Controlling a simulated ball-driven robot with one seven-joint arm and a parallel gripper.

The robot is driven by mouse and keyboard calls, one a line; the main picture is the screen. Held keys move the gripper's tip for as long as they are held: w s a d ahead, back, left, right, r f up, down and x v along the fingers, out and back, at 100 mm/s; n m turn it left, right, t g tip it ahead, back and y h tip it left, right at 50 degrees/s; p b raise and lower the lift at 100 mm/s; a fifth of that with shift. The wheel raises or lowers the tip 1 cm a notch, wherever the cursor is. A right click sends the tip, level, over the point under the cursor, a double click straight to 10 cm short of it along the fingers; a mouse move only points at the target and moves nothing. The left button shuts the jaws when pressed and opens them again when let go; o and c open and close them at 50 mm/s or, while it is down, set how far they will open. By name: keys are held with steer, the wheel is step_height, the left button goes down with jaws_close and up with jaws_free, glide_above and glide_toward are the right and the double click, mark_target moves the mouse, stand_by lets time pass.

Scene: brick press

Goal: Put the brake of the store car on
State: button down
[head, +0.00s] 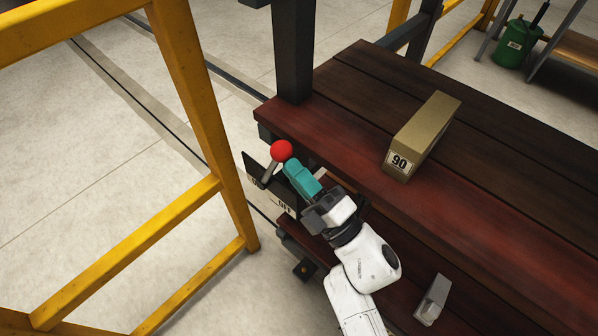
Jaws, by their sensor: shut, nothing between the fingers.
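The store car (340,150) is a dark red plank deck on the right, with dark metal posts. Its brake lever (270,174) has a grey shaft and a red ball knob (281,151), in front of a dark plate (287,196) at the car's edge. The plate carries a pale label reading OFF (284,208) at its right end. Another label at the left end is mostly hidden. The shaft stands toward the left end. My gripper (290,166), with teal fingers, is shut and empty just right of the knob and shaft. I cannot tell whether it touches them.
A gold brick marked 90 (411,145) stands on the deck. A grey metal piece (433,300) is at the lower right. A yellow frame (196,105) stands close left of the lever. Floor rails (130,95) run behind it. A green can (513,45) is far right.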

mark_target(279, 162)
steer(key=shift+w+a+r+g+h+p, duration=0.3)
steer(key=shift+r+p, duration=0.2)
steer(key=shift+p, duration=0.45)
steer(key=shift+w+a+r+g+h+p, duration=0.1)
steer(key=shift+w+a+r+h+p, duration=0.3)
steer(key=shift+p, duration=0.5)
steer(key=a+f+b+x, duration=0.1)
steer(key=b+x, duration=0.1)
steer(key=x, duration=1)
steer(key=shift+a+f, duration=0.15)
steer(key=shift+a, duration=0.1)
steer(key=shift+w, duration=0.1)
steer(key=v, duration=1.1)
steer(key=shift+f+p, duration=0.1)
steer(key=shift+p, duration=0.25)
